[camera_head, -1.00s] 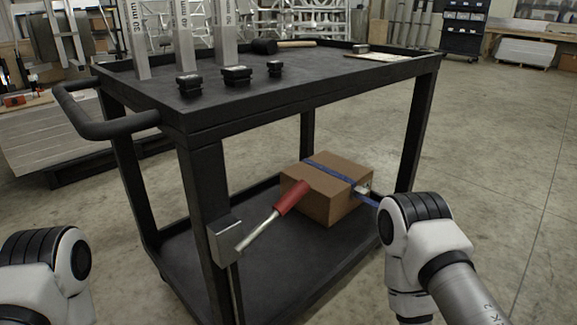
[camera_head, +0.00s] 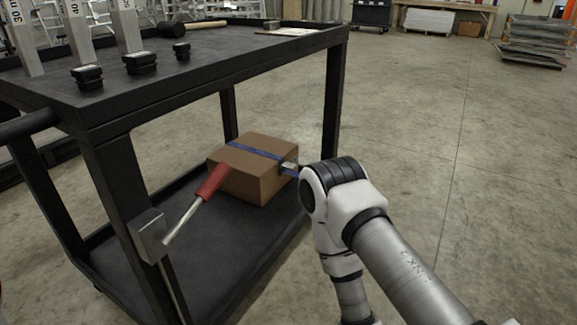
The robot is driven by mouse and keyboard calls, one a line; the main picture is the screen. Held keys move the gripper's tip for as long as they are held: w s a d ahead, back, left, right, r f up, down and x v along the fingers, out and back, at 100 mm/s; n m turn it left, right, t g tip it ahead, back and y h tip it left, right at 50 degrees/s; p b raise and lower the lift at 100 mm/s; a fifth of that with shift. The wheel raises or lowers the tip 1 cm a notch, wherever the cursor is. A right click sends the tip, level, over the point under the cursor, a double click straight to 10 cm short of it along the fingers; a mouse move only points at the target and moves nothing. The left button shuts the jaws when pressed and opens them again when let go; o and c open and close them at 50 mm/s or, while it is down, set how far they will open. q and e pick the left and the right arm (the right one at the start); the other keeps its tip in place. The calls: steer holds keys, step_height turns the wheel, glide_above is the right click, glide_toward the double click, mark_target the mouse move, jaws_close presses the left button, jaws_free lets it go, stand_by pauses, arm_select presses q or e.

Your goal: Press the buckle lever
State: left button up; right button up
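A brown cardboard box (camera_head: 266,182) with a blue strap (camera_head: 252,149) sits on the cart's lower shelf. A small metal buckle (camera_head: 289,166) is on the strap at the box's right edge; its lever is too small to make out. My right arm comes in from the lower right, its elbow close to the right of the box in the picture. My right gripper is outside the frame. My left arm and gripper are not in view.
A black cart (camera_head: 200,85) bears upright metal tubes, black end caps and a mallet (camera_head: 171,29) on top. Open concrete floor lies to the right.

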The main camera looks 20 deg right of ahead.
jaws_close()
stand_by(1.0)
